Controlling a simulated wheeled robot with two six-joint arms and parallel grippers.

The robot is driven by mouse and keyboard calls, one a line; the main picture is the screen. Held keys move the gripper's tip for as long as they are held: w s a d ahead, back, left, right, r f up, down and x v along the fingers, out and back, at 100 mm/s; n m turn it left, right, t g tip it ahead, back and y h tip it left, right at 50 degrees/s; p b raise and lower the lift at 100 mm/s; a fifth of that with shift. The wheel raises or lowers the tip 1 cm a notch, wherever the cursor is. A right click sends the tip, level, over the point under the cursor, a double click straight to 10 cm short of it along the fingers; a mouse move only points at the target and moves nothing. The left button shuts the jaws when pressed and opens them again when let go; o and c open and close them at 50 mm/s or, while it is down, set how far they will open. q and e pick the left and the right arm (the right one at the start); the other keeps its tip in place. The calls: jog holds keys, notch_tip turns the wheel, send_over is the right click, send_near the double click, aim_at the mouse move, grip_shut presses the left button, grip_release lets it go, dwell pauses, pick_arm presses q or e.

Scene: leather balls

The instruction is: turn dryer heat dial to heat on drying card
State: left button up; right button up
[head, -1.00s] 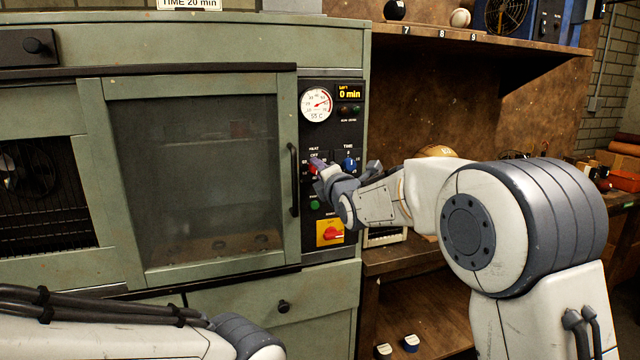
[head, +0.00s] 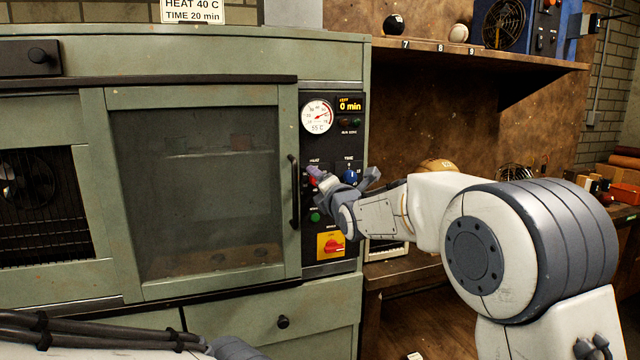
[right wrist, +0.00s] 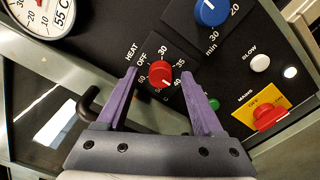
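The drying card (head: 193,11) on top of the green dryer (head: 235,48) reads HEAT 40 C, TIME 20 min. The red heat dial (right wrist: 160,73) is on the black panel, with OFF and temperature numbers around it. In the head view the dial is partly hidden by my right gripper (head: 340,178). In the right wrist view my right gripper (right wrist: 160,78) is open, one purple finger on each side of the dial. I cannot tell whether the fingers touch it, nor clearly read its pointer. My left gripper is out of view; only my left arm shows.
The blue time dial (right wrist: 210,12), white blow button (right wrist: 260,63) and red mains switch (right wrist: 268,117) on yellow are near. The round gauge (head: 317,117) reads 55 C; the display (head: 350,104) shows 0 min. A black door handle (head: 294,191) stands left of the panel.

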jog(key=shift+s+d, duration=0.1)
jog(key=b+v, duration=0.2)
jog(key=v, duration=0.8)
jog(key=shift+b, duration=0.3)
jog(key=shift+s, duration=0.1)
jog(key=s+a+f+m+g+h, duration=0.1)
jog(key=s+a+f+m+g, duration=0.3)
jog(key=s+f+m+g, duration=0.8)
jog(key=s+d+f+m+g+h, duration=0.15)
jog(key=s+f+m, duration=0.25)
jog(key=s+f, duration=1)
jog(key=s+d+f+m+g+h, duration=0.1)
jog(key=s+d+m+g, duration=0.1)
jog(key=s, duration=0.5)
jog(key=s+d+f+m+g+h, duration=0.1)
jog(key=s+d+m+g, duration=0.1)
jog(key=s, duration=0.4)
notch_tip(320, 180, up, 14)
jog(key=p, duration=1.3)
jog(key=shift+s+f, duration=0.15)
jog(key=shift+s, duration=0.1)
